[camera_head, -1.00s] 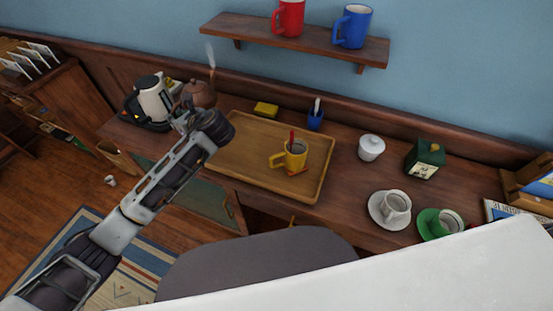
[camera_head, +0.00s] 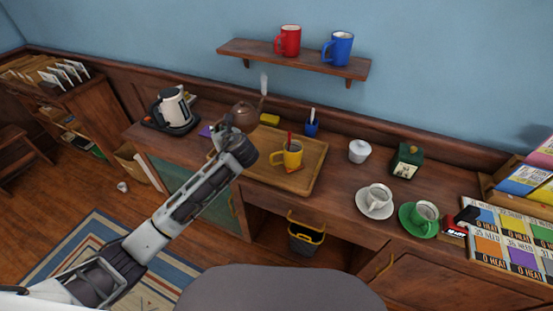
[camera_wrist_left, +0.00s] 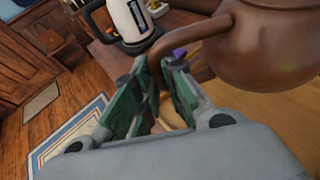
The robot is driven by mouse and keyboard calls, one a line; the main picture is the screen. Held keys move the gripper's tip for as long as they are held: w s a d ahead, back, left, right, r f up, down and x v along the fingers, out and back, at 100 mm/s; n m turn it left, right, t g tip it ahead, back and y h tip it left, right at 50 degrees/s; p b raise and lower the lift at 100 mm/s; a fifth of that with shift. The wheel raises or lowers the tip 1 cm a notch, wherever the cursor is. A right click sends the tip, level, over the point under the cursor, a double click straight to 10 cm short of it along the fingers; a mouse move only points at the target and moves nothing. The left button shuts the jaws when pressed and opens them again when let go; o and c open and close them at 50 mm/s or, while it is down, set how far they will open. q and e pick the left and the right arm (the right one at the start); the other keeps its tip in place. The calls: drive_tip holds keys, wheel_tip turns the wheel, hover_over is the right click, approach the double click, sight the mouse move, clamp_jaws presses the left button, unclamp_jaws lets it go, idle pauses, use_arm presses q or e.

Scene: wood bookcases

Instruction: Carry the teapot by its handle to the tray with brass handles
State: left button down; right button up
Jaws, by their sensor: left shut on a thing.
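The brown teapot (camera_head: 244,113) is at the back left of the wooden tray (camera_head: 306,181), with steam rising near it. In the left wrist view the teapot (camera_wrist_left: 265,45) fills the upper right, and its curved handle runs down between my fingers. My left gripper (camera_wrist_left: 165,85) is shut on that handle; it also shows in the head view (camera_head: 226,132). I cannot tell whether the teapot touches the tray. The tray's brass handles are not clear; my arm covers its left end. My right gripper is not in view.
A yellow mug (camera_head: 291,155) stands on the tray. A kettle (camera_head: 172,107) stands left of the teapot. A yellow block (camera_head: 269,119) and a blue pen cup (camera_head: 311,128) are behind the tray. A white lidded pot (camera_head: 359,151) and two cups on saucers are to the right.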

use_arm(q)
wheel_tip(320, 180, down, 6)
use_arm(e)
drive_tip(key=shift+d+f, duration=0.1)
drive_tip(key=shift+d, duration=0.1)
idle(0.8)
use_arm(q)
drive_tip(key=shift+w+f, duration=0.1)
drive_tip(key=shift+f, duration=0.15)
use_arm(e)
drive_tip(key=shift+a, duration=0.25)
use_arm(q)
drive_tip(key=shift+f, duration=1.75)
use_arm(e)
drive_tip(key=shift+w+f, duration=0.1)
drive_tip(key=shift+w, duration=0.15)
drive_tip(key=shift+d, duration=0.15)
use_arm(q)
drive_tip(key=c, duration=1.5)
unclamp_jaws()
drive_tip(key=shift+f, duration=0.15)
